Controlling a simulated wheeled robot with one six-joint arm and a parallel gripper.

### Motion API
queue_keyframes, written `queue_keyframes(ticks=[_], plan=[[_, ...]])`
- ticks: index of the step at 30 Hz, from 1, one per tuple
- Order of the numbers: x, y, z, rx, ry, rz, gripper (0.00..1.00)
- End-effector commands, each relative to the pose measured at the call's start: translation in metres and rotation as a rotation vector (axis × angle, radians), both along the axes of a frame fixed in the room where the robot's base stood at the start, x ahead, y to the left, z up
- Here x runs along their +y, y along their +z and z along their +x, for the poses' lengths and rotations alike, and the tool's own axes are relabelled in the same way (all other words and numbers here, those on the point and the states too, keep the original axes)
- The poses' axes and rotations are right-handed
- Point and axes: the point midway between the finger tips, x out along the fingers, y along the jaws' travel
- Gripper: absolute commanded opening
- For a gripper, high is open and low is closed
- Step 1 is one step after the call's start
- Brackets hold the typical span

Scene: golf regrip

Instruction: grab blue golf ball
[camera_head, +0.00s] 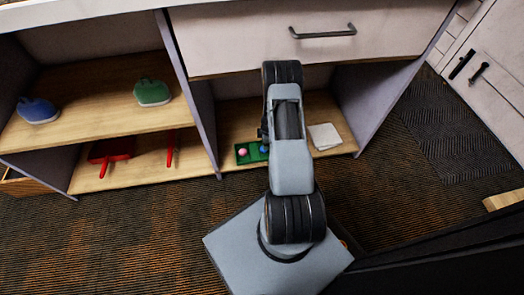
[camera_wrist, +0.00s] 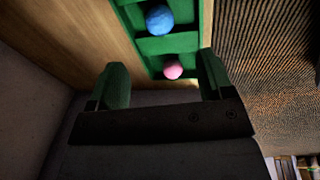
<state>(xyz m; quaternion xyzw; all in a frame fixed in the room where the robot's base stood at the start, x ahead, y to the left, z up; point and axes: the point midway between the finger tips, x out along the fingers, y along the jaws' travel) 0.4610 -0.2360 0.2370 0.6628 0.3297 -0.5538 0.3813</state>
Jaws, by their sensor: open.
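A blue golf ball (camera_wrist: 159,20) sits in a compartment of a green tray (camera_wrist: 180,44) in the wrist view. A pink ball (camera_wrist: 173,70) sits in the neighbouring compartment, nearer my gripper. My gripper (camera_wrist: 163,75) is open, with its two green fingers apart and nothing held between them. The blue ball lies beyond the fingertips, toward the top of the picture. In the head view the blue ball (camera_head: 264,149) shows small beside my arm, and the pink ball (camera_head: 242,152) is to its left. My arm hides part of the tray and the gripper there.
The tray stands on a low wooden shelf (camera_head: 232,117) under a drawer (camera_head: 230,35). A white square item (camera_head: 324,136) lies to the right. A purple-grey divider (camera_head: 203,110) stands to the left. Blue and green shoe-like items and red tools occupy the left shelves.

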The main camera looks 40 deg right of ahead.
Motion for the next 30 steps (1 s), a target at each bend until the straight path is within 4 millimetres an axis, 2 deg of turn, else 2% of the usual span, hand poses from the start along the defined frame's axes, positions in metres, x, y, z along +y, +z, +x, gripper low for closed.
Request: queue_keyframes(ticks=[1, 6, 17, 27, 30], plan=[[-0.001, -0.014, 0.001, 0.001, -0.002, 0.001, 0.74], [-0.001, -0.037, 0.005, 0.001, -0.005, 0.001, 0.74], [0.001, -0.054, 0.009, 0.000, -0.002, 0.000, 0.74], [0.003, -0.096, 0.017, 0.000, -0.002, 0.002, 0.74], [0.003, -0.100, 0.019, 0.000, -0.001, 0.001, 0.74]])
